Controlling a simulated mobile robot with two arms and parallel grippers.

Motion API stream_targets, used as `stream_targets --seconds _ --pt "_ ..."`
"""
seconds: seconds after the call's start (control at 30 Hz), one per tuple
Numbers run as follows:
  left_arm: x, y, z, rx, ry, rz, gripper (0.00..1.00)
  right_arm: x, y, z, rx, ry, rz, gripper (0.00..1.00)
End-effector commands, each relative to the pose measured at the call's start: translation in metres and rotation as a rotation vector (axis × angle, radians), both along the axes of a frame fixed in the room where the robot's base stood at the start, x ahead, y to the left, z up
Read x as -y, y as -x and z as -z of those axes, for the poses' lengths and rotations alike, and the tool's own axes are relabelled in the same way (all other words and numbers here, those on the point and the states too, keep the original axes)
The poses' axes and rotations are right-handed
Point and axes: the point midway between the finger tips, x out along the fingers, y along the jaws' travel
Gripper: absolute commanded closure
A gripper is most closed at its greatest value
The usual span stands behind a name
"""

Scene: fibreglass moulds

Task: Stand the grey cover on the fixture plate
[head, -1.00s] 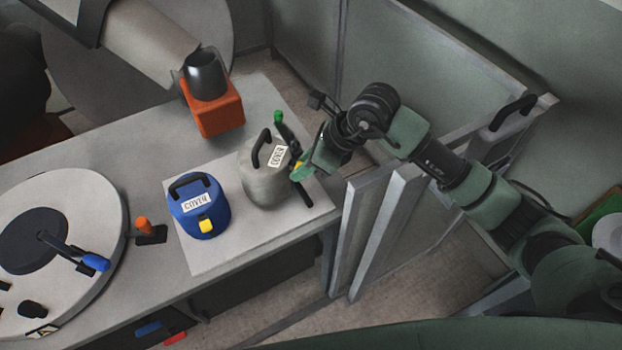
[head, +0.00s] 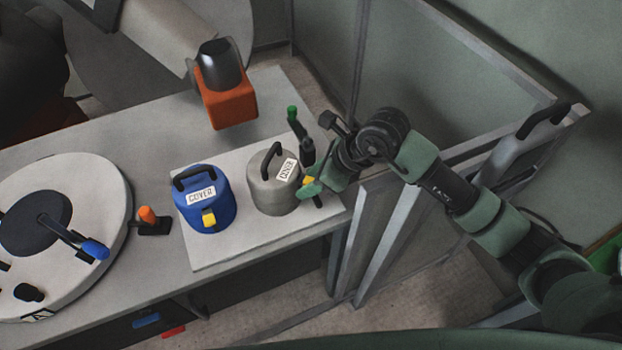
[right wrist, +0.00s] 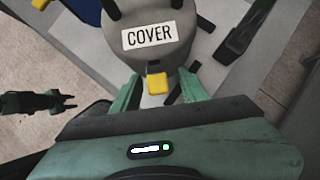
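The grey cover (head: 268,196), with a black handle, a COVER label and a yellow tab, stands upright on the pale fixture plate (head: 262,237), at its right part. It fills the top middle of the right wrist view (right wrist: 151,57). My right gripper (head: 309,186) is at the cover's right side. In the right wrist view its two green fingers (right wrist: 162,86) are apart, one on each side of the yellow tab (right wrist: 157,84), with gaps visible. My left gripper does not show in the head view.
A blue cover (head: 219,214) stands on the plate, left of the grey one. A green-tipped black lever (head: 294,125) rises behind the grey cover. An orange block with a dark cup (head: 228,106) is behind. A round white mould (head: 88,205) lies left. Grey panels (head: 385,225) stand right.

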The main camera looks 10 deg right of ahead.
Motion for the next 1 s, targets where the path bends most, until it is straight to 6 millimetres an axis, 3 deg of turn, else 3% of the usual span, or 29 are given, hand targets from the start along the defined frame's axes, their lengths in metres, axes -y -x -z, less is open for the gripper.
stream_targets --seconds 0.4,0.8,1.0 --pt "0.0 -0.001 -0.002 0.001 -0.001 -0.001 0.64 0.004 0.0 -0.009 0.003 0.0 0.001 0.57" --pt "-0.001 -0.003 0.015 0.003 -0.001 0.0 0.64 0.044 0.021 -0.078 0.005 0.003 0.0 0.57" --pt "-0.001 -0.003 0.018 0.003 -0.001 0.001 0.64 0.056 0.028 -0.099 0.002 0.001 0.0 0.57"
